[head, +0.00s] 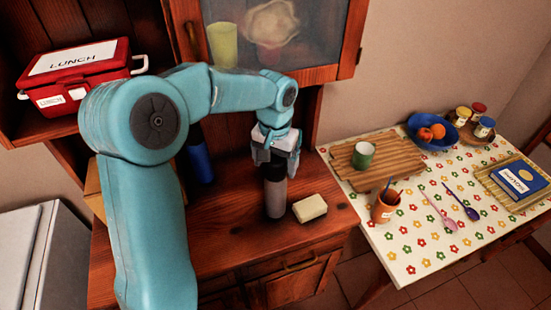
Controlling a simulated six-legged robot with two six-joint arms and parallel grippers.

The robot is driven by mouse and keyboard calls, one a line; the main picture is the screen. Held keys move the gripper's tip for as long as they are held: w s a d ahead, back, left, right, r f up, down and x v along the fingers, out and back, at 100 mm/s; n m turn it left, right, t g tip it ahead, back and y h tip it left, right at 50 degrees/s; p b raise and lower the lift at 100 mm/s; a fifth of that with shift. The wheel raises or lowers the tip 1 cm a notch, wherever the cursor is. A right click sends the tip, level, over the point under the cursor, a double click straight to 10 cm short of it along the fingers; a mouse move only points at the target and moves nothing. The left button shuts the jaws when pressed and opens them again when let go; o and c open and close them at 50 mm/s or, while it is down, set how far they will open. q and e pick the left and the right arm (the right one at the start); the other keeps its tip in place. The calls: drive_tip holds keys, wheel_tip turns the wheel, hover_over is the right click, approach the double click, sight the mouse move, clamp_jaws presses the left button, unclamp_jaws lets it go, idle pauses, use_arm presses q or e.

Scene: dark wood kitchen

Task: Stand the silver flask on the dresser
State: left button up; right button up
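The silver flask (275,198) is upright, grey with a dark top, and its base appears to be on the wooden dresser top (235,245). My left gripper (275,163) points down over it, with its fingers on both sides of the dark top. I cannot tell whether the fingers press on the flask or stand slightly apart from it. My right gripper is not in view.
A pale soap-like block (310,208) lies just right of the flask. A blue bottle (201,163) stands behind left, partly hidden. A red lunch box (80,76) sits on the upper left shelf. A flower-patterned table (405,250) with dishes is at right.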

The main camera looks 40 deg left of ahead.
use_arm(q)
wheel_tip(320, 180, up, 11)
drive_tip(key=shift+w+f, duration=0.1)
drive_tip(key=shift+r, duration=0.75)
drive_tip(key=shift+w+f, duration=0.1)
drive_tip(key=shift+s, duration=0.25)
